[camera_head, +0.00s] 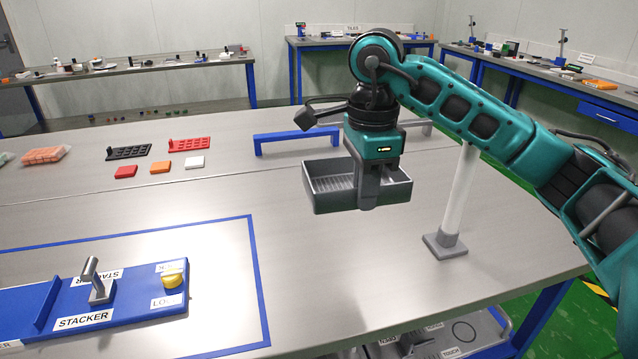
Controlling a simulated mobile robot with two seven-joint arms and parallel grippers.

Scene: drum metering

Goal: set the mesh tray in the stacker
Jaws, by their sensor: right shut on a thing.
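My right gripper (368,195) is shut on the near wall of a grey mesh tray (333,197) and holds it above the table in the head view. The tray is open at the top, roughly level, with a ribbed floor partly showing; the gripper hides its middle. The stacker (62,300) is a blue base at the lower left, labelled STACKER, with a grey angled lever (97,283) and a yellow knob (173,276) at its right end. The base runs out of view at the left. The tray is well to the right of and beyond the stacker. My left gripper is not in view.
A white post on a grey foot (444,246) stands right of the tray. A blue bridge-shaped bar (298,137) lies behind it. Black (129,152) and red (189,144) racks and small coloured blocks sit at the back left. The table between tray and stacker is clear.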

